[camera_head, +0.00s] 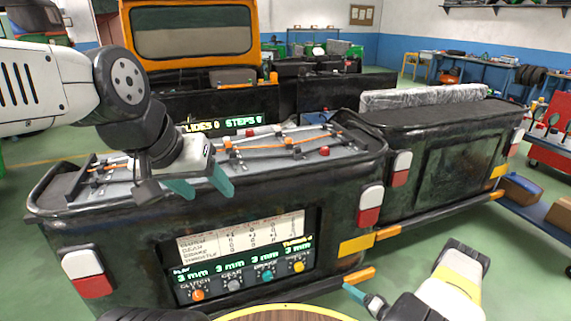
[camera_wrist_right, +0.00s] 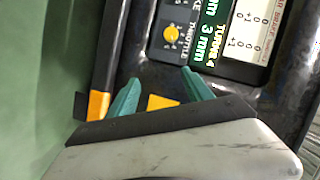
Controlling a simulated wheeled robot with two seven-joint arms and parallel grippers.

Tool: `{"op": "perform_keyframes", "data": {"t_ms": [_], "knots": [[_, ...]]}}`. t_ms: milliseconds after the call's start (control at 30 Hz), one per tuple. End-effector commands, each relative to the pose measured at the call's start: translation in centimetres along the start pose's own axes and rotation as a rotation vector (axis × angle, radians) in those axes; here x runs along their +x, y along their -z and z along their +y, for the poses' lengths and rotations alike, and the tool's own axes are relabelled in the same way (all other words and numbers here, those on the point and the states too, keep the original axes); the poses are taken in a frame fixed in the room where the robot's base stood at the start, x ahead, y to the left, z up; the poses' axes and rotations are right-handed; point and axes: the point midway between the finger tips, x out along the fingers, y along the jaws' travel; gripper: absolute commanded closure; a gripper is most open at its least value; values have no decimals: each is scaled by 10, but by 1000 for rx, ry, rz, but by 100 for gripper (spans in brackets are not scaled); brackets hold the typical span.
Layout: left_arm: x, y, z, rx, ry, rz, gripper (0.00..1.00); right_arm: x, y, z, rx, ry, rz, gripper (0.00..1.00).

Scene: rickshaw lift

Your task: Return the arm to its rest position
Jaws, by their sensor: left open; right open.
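My left gripper (camera_head: 205,186) has teal fingers and hangs over the front edge of the black vehicle body (camera_head: 130,235), in front of its top tray. Its fingers are apart with nothing between them. My right gripper (camera_head: 358,300) is low at the front right, near an orange bar (camera_head: 357,276) on the vehicle. In the right wrist view its two teal fingers (camera_wrist_right: 160,92) are spread and empty, facing the black panel with a yellow knob (camera_wrist_right: 171,34).
The top tray (camera_head: 270,150) holds orange linkages and red knobs. A front panel shows a chart (camera_head: 240,237) and several coloured knobs (camera_head: 265,275). A second black box (camera_head: 440,140) adjoins at right. A red tool cart (camera_head: 550,150) stands far right. Green floor (camera_head: 530,270) is open at lower right.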

Motion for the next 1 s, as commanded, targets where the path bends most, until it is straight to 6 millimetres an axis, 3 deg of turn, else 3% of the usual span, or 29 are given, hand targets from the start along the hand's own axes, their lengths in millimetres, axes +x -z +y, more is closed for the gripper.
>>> {"op": "perform_keyframes", "data": {"t_ms": [267,467,600,700,833,1000], "knots": [[0,0,0,0,0,0,41,9,79,-14,-140,-132,5,41],[0,0,0,0,0,0,41,16,167,-50,-291,-285,17,41],[0,0,0,0,0,0,41,18,238,-102,-413,-427,29,41],[0,0,0,0,0,0,41,14,279,-146,-485,-521,38,41],[0,0,0,0,0,0,41,5,319,-212,-558,-631,47,41],[0,0,0,0,0,0,41,-16,344,-304,-618,-753,50,41]]}}
